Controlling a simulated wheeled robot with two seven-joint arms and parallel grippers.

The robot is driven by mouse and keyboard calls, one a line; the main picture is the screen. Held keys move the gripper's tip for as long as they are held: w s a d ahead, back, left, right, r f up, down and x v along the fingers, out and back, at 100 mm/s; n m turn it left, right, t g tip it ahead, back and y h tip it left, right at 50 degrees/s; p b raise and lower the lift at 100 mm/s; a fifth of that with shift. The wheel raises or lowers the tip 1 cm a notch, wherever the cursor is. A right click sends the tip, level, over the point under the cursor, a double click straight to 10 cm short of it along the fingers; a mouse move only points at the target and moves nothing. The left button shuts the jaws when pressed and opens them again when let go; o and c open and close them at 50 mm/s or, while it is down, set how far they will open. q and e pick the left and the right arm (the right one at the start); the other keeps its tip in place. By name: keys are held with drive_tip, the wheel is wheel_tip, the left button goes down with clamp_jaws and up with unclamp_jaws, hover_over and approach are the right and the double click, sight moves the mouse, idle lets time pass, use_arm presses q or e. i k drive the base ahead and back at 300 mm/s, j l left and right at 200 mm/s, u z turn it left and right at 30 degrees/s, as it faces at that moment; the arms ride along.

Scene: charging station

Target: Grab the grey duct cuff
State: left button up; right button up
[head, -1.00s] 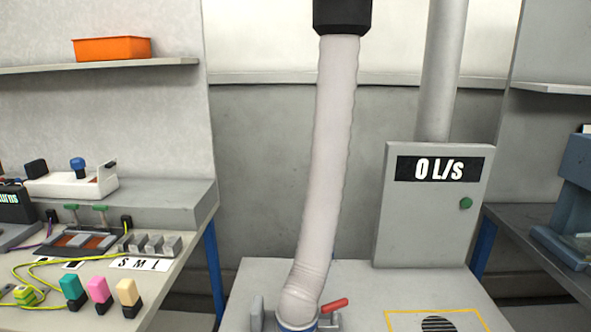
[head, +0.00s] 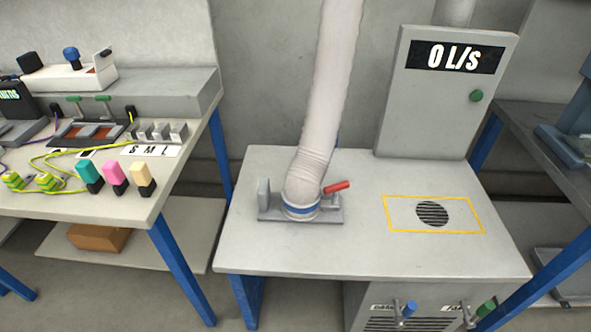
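A pale grey flexible duct (head: 327,95) hangs down to the middle table and bends at its lower end. Its end sits in a cuff with a blue band (head: 301,210), on a grey base plate (head: 272,213) on the table. A red lever (head: 337,187) sticks out to the right of the cuff, and a grey upright tab (head: 264,193) stands on its left. Neither of my grippers is in view.
The middle table (head: 330,258) has bare room in front of the cuff. A yellow-outlined round vent (head: 432,214) lies to the right, with a "0 L/s" panel (head: 440,110) behind. A cluttered bench (head: 120,205) stands at left, with a gap between it and the table.

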sight(275, 206)
drive_tip(key=i+j+z, duration=0.1)
drive_tip(key=j+z, duration=0.6)
drive_tip(key=i+j, duration=0.05)
